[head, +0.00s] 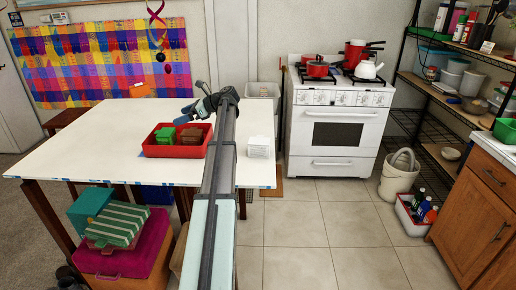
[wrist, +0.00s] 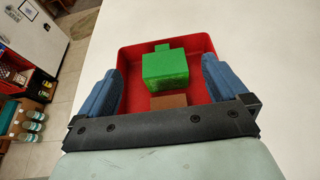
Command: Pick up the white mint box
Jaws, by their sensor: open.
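A small white box (head: 259,147) stands on the white table near its right edge, just right of my arm in the head view. I cannot make out any print on it. It does not show in the wrist view. My gripper (wrist: 161,65) is open and empty. It is above the table, over or close to the red crate (head: 163,151), with one blue finger on each side of the crate in the wrist view. My arm crosses the table between the crate and the white box.
The red crate holds a green box (wrist: 166,70) and a brown box (wrist: 169,101). The white table (head: 100,120) is mostly clear left of the crate. A white stove (head: 330,135) stands beyond the table.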

